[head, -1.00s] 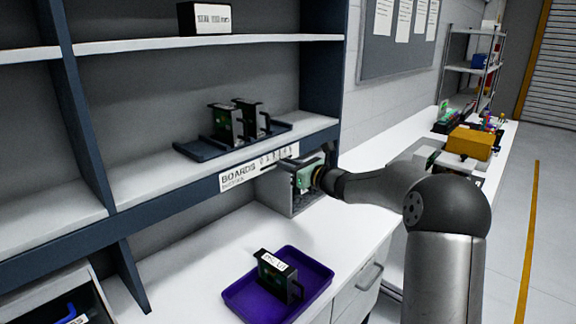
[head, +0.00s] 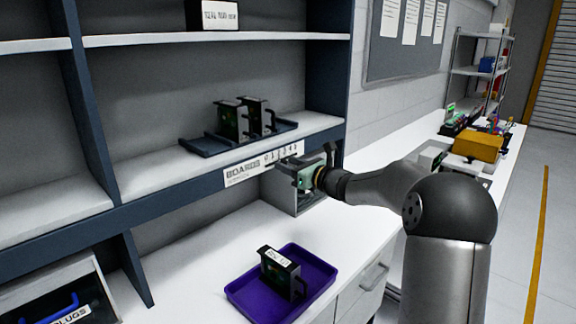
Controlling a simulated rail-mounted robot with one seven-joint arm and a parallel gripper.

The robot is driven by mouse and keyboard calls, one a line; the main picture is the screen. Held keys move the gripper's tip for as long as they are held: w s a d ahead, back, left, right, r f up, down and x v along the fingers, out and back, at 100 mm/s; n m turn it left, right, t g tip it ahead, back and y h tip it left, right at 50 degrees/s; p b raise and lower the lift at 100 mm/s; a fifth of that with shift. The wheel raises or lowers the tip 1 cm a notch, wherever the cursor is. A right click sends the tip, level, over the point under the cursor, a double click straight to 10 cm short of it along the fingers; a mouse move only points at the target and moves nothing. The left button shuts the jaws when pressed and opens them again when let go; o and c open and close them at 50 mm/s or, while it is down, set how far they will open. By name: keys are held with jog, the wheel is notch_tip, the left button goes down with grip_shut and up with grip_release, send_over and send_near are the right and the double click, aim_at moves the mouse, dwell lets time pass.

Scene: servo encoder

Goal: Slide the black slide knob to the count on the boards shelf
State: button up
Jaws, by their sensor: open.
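The boards shelf (head: 155,178) carries a white label strip (head: 243,172) on its front edge, reading "BOARDS" with a row of numbers to the right. The black slide knob cannot be made out; my gripper sits at the right end of the strip and may hide it. My gripper (head: 290,166) is open, its fingers pointing left at the number row. I cannot tell whether it touches the strip. Two black board units (head: 230,120) stand in a dark tray (head: 205,147) on the shelf above.
A purple tray (head: 240,293) with a labelled black unit (head: 281,272) lies on the white worktop below. A grey box (head: 282,193) is under the shelf behind my gripper. A yellow box (head: 478,146) stands on the far bench.

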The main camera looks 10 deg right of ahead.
jog(key=b+v, duration=0.2)
jog(key=v, duration=1.4)
jog(key=shift+s+d, duration=0.15)
jog(key=shift+s, duration=0.15)
jog(key=shift+f, duration=0.1)
jog(key=s+a+f+n+g, duration=0.5)
jog(key=s+a+n, duration=0.1)
jog(key=a, duration=0.2)
jog(key=s+a+f+n+g, duration=0.4)
jog(key=s+a+n+g, duration=0.15)
jog(key=a, duration=0.35)
jog(key=s+f+n+g+h, duration=0.1)
jog(key=s+f+n+h, duration=0.2)
jog(key=s+n, duration=0.3)
jog(key=s+d+f+n+g+h, duration=0.1)
jog(key=s+f+n+h, duration=0.2)
jog(key=s+n, duration=0.3)
jog(key=s+d+f+n+g+h+p, duration=0.1)
jog(key=s+f+n+g+h, duration=0.1)
jog(key=s+n, duration=0.4)
jog(key=s+f+h, duration=0.1)
jog(key=s, duration=0.2)
jog(key=shift+s+d+f+h, duration=0.2)
jog(key=shift+d+f+h, duration=0.05)
jog(key=shift+f+h, duration=0.05)
